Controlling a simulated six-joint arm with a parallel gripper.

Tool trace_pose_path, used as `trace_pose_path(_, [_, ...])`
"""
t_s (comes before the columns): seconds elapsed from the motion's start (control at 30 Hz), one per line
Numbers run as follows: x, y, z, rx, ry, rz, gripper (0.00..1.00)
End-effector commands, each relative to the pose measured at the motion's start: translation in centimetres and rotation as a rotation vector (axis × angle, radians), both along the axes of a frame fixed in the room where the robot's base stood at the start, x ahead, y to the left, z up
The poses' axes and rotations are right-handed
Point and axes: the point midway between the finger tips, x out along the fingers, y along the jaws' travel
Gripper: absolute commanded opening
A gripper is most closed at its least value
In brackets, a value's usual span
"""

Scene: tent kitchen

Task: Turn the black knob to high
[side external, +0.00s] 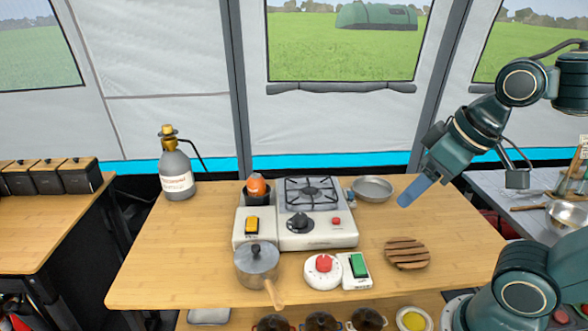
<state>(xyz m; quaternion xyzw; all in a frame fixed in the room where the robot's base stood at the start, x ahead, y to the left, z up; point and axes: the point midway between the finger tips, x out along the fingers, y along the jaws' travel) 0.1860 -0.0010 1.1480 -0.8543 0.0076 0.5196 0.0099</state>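The black knob (298,223) sits on the front panel of the white camping stove (318,241) on the wooden table. A small red button (336,221) is to the right of the knob. The knob's pointer setting is too small to read. My gripper (407,199) hangs in the air to the right of the stove, pointing down and left, well apart from the knob. Its fingers show as one blue-grey shape, so I cannot tell whether they are apart.
A lidded pot (257,262), a white dial with a red knob (323,268), and a green switch (358,265) stand in front of the stove. A wooden trivet (407,253) and a metal pan (372,188) are to the right. A gas bottle (175,170) stands back left. The table's left side is clear.

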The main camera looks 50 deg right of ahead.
Motion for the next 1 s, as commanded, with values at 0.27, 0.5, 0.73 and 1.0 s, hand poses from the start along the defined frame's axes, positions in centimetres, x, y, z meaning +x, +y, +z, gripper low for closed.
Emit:
trace_pose_path(0.27, [3.7,-0.5,1.4,0.038,0.065,-0.108,0.58])
trace_pose_path(0.5, [8.4,-1.2,2.0,0.078,0.137,-0.236,0.58])
trace_pose_path(0.73, [13.0,-2.0,1.7,0.110,0.203,-0.363,0.58])
trace_pose_path(1.0, [18.5,-3.2,0.1,0.140,0.277,-0.514,0.58])
